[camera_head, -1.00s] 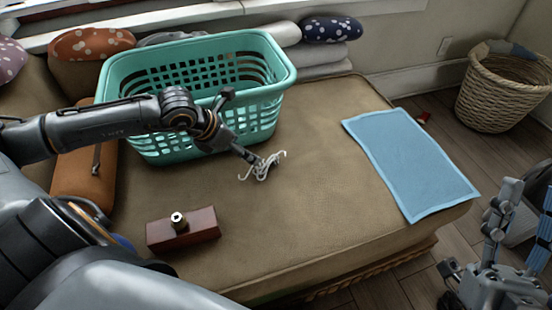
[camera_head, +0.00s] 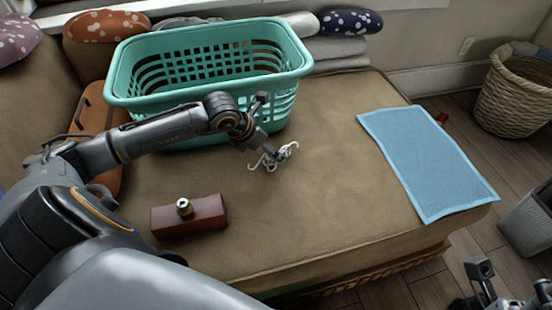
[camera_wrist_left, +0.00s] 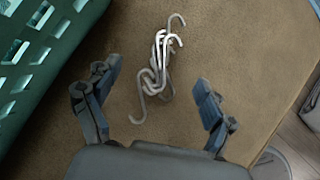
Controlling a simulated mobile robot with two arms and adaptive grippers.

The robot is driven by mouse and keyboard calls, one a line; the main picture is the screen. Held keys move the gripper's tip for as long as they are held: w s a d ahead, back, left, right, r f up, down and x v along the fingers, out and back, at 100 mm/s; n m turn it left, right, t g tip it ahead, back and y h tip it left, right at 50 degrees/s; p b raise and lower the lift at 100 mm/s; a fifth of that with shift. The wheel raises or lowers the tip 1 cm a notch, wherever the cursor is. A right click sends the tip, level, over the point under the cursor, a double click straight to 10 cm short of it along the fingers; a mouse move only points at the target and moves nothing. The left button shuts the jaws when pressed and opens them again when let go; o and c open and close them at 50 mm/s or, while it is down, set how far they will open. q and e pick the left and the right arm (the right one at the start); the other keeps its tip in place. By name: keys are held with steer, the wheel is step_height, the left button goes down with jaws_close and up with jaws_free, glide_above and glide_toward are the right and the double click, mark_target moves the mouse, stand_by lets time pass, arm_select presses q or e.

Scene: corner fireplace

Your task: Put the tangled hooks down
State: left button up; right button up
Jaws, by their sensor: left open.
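The tangled white hooks (camera_head: 285,153) are a small clump on the brown cushioned seat (camera_head: 320,205), in front of the teal basket. In the left wrist view the hooks (camera_wrist_left: 157,62) lie loosely linked on the brown fabric, centred just past the fingertips. My left gripper (camera_head: 268,152) is right at the clump, over the seat. In the left wrist view its two fingers (camera_wrist_left: 155,92) are spread wide, with no finger visibly touching the hooks. My right gripper (camera_head: 510,285) is partly cut off at the lower right, away from the seat; its fingers are unclear.
The teal basket (camera_head: 205,103) stands close behind my left gripper. A blue cloth (camera_head: 428,162) lies at the seat's right side. A reddish-brown box (camera_head: 190,218) with a metal knob sits front left. A wicker basket (camera_head: 512,98) stands on the floor.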

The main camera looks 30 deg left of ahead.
mark_target(288, 147)
arm_select(q)
steer(key=b+x, duration=0.1)
steer(key=x, duration=0.3)
steer(key=shift+d+f, duration=0.1)
steer(key=shift+f, duration=0.1)
steer(key=c, duration=1.4)
steer(key=shift+r, duration=0.1)
steer(key=shift+r, duration=0.1)
